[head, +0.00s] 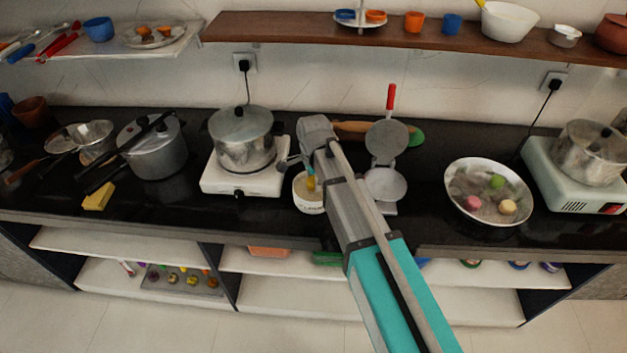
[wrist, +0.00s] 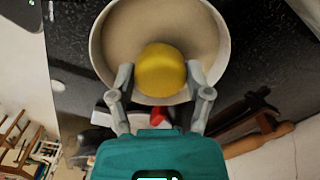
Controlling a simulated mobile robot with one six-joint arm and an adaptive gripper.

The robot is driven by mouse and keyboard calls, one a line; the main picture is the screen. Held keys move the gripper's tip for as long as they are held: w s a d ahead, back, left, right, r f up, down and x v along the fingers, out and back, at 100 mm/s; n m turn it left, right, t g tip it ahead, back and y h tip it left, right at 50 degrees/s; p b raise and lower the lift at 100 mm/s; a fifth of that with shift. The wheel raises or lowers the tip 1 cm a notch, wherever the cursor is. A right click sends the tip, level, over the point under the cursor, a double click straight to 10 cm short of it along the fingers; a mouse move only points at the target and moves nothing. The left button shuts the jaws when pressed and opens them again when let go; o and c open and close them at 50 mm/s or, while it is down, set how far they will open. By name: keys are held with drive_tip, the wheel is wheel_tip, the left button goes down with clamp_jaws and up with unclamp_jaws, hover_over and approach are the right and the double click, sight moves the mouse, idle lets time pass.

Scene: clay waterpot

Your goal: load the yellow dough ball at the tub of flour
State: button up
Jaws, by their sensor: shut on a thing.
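The yellow dough ball (wrist: 161,70) is between the two fingertips of my gripper (wrist: 160,80) in the wrist view. My gripper is shut on it. The tub of flour (wrist: 118,30) is a round pale tub directly beyond the ball, with tan flour inside. In the head view the tub (head: 310,207) stands on the black counter, just right of a white stove, and my gripper (head: 311,182) is over it. A bit of yellow shows at the tub's opening. I cannot tell whether the ball touches the flour.
A steel pot (head: 241,145) sits on the white stove (head: 243,181) left of the tub. A roti press (head: 386,184) stands to the right, with a rolling pin (head: 352,127) behind. A plate (head: 461,196) with several dough balls lies farther right. A yellow block (head: 98,197) lies at left.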

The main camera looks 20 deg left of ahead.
drive_tip(key=shift+f+b, duration=0.55)
idle(2.0)
drive_tip(key=shift+r, duration=0.1)
drive_tip(key=shift+r+p, duration=3.45)
drive_tip(key=shift+p, duration=0.1)
